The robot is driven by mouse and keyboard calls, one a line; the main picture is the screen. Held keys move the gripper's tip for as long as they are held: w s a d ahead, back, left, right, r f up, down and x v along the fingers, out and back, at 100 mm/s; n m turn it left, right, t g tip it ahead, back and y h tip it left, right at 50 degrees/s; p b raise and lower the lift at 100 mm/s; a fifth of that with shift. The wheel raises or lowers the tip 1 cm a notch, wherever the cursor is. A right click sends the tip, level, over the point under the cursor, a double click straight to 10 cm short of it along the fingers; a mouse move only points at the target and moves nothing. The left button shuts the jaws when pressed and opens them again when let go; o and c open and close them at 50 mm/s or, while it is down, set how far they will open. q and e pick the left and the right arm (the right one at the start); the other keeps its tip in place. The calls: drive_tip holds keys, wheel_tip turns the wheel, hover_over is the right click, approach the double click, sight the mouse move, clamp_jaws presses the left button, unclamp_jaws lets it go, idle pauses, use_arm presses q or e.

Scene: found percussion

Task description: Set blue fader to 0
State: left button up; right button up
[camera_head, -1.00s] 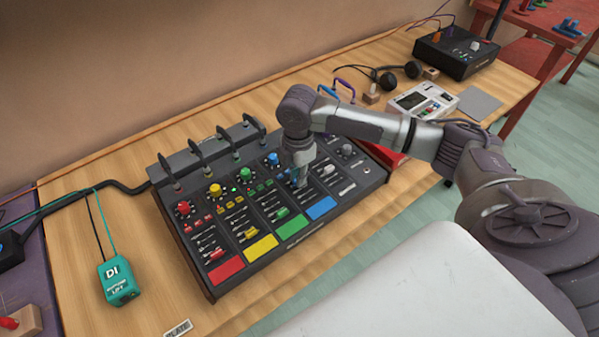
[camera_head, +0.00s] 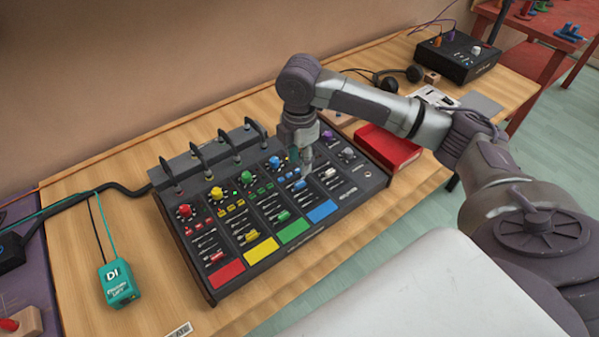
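The black mixer (camera_head: 213,290) stands on the wooden table with colour-marked channels in a row. The blue channel has a blue pad (camera_head: 321,210) at its front and a blue knob (camera_head: 274,162) at its back. The blue fader cap (camera_head: 300,184) shows about midway between them, in front of my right gripper. My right gripper (camera_head: 307,166) points down over the back part of the blue and neighbouring channels. Its fingertips look close together and hold nothing visible; contact with the panel is unclear. My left gripper is out of view.
A red tray (camera_head: 400,152) lies just right of the mixer. A teal DI box (camera_head: 119,284) with cables stands left. Headphones (camera_head: 386,82) and a black device (camera_head: 460,59) are farther back right. A rail with upright black loops (camera_head: 205,153) runs behind the mixer.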

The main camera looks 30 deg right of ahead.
drive_tip(key=shift+r, duration=2.4)
drive_tip(key=shift+f, duration=0.1)
